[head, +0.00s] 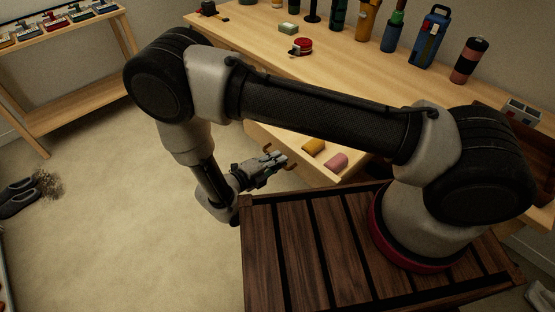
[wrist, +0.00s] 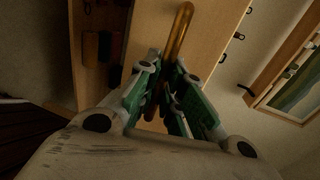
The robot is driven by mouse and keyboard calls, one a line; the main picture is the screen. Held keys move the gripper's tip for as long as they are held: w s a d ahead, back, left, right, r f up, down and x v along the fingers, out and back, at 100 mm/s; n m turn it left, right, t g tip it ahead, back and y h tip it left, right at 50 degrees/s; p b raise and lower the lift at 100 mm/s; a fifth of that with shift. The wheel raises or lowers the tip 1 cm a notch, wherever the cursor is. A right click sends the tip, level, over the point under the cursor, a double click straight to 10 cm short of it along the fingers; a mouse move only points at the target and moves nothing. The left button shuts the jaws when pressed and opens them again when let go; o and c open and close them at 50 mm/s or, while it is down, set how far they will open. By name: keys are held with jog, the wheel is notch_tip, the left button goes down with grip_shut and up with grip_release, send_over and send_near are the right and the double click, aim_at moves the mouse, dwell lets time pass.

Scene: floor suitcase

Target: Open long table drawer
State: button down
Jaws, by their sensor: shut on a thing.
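The long wooden table (head: 375,80) runs across the back right in the head view. Its drawer (head: 308,170) stands pulled out from under the top, with a yellow item (head: 313,147) and a pink item (head: 336,161) inside. My gripper (head: 278,160) is at the outer side of the drawer front. In the wrist view, its green-padded fingers (wrist: 168,95) are shut on a brass bar handle (wrist: 181,32), which runs along the pale wooden drawer front (wrist: 218,40). My arm hides part of the drawer and table in the head view.
Bottles, a blue lantern-like item (head: 430,38) and a red round item (head: 301,46) stand on the tabletop. A slatted dark wooden surface (head: 290,250) is in front. A shelf (head: 75,75) stands at the left.

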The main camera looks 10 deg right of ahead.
jog(key=c, duration=1.5)
grip_release()
jog(key=shift+a, duration=0.1)
jog(key=v, duration=1.1)
jog(key=shift+s+a, duration=0.25)
jog(key=shift+a, duration=0.1)
